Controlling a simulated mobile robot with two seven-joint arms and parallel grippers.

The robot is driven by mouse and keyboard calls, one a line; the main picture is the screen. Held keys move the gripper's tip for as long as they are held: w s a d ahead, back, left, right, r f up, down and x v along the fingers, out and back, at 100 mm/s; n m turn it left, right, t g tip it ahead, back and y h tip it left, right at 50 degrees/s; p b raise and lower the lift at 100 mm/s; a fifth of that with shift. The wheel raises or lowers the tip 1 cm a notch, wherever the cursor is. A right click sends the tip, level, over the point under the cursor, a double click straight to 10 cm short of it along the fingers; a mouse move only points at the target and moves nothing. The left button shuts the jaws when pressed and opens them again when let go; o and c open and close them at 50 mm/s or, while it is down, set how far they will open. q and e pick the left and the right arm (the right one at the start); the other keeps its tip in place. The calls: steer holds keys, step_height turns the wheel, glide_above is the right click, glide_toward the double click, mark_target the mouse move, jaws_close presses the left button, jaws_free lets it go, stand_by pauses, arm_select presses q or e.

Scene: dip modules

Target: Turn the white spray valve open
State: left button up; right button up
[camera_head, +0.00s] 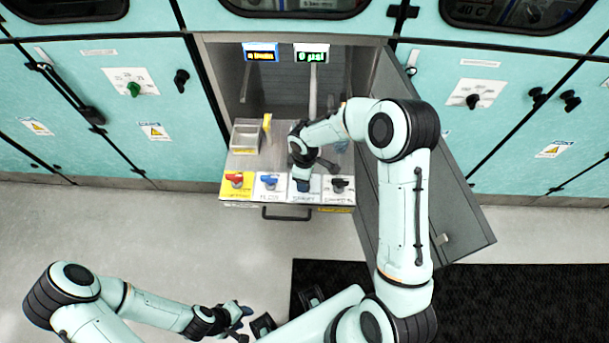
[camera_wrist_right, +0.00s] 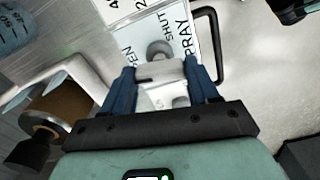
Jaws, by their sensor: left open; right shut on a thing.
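The white spray valve (camera_wrist_right: 160,72) is in the right wrist view, on a white plate marked OPEN, SHUT and SPRAY (camera_wrist_right: 190,48). My right gripper (camera_wrist_right: 163,80) has its blue fingers on either side of the white handle and is shut on it. A round grey hub shows just beyond the handle. In the head view my right gripper (camera_head: 303,184) reaches down over the third plate from the left and hides most of the valve. My left gripper (camera_head: 242,323) is open and empty, low over the floor, away from the panel.
A red valve (camera_head: 236,179) on yellow, a blue valve (camera_head: 269,181) and a black valve (camera_head: 340,185) sit along the same front row. An open grey door (camera_head: 455,200) is at the right.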

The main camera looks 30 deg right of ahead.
arm_select(q)
steer(key=shift+w+r, duration=0.15)
steer(key=shift+r, duration=0.1)
arm_select(e)
steer(key=shift+n, duration=1.1)
steer(key=o, duration=1.1)
steer(key=shift+c, duration=0.2)
arm_select(q)
steer(key=shift+w+r+p, duration=0.4)
steer(key=shift+r+p, duration=0.2)
steer(key=shift+p, duration=0.05)
arm_select(e)
step_height(320, 180, up, 14)
steer(key=shift+f, duration=0.25)
